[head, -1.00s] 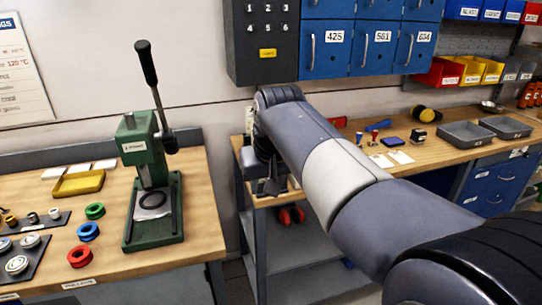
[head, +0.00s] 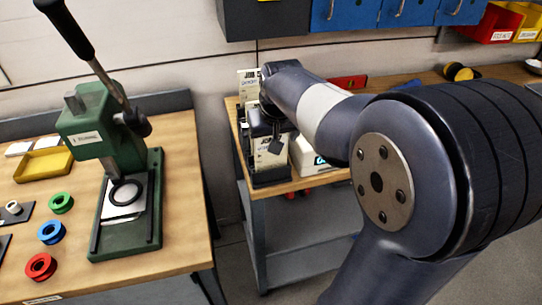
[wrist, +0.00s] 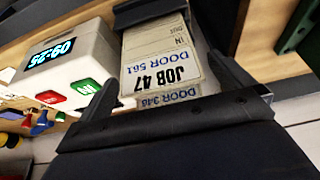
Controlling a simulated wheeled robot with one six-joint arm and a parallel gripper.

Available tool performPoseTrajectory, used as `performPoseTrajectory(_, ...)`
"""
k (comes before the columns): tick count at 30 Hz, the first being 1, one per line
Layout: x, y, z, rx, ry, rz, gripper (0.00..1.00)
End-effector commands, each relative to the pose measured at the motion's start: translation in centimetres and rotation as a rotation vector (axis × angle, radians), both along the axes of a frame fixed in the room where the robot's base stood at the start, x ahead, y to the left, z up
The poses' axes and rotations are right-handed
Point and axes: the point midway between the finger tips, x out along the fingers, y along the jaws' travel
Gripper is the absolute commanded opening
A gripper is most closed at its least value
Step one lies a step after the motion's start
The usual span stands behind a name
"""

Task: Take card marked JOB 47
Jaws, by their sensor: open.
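The card marked JOB 47 (wrist: 165,60) is cream with black and blue print and appears upside down in the wrist view, also reading DOOR 561. Another card edge (wrist: 168,96) reading DOOR 346 shows just below it. My gripper (wrist: 163,72) is open, with one dark finger on each side of the cards; I cannot tell whether either touches. In the head view my gripper (head: 275,140) is over the rack at the bench's left end. Cards marked JOB show there, one upper (head: 248,78) and one lower (head: 265,153), with the numbers too small to read.
A white time clock (wrist: 75,65) with red and green buttons stands beside the cards. The wooden bench (head: 400,82) runs right along the wall. A green press (head: 125,200) stands on the left bench, with a gap between the benches.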

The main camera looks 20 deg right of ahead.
Motion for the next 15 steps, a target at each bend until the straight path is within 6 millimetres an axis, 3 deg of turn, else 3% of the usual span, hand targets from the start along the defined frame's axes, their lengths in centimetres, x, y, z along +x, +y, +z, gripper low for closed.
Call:
performPoseTrajectory(3, 0.35, 0.0, -0.95, 0.0, 0.002, 0.0, 1.0)
performPoseTrajectory(10, 0.4, 0.0, -1.05, 0.0, 0.0, 0.0, 1.0)
performPoseTrajectory(15, 0.39, 0.0, -1.03, 0.0, 0.0, 0.0, 0.87)
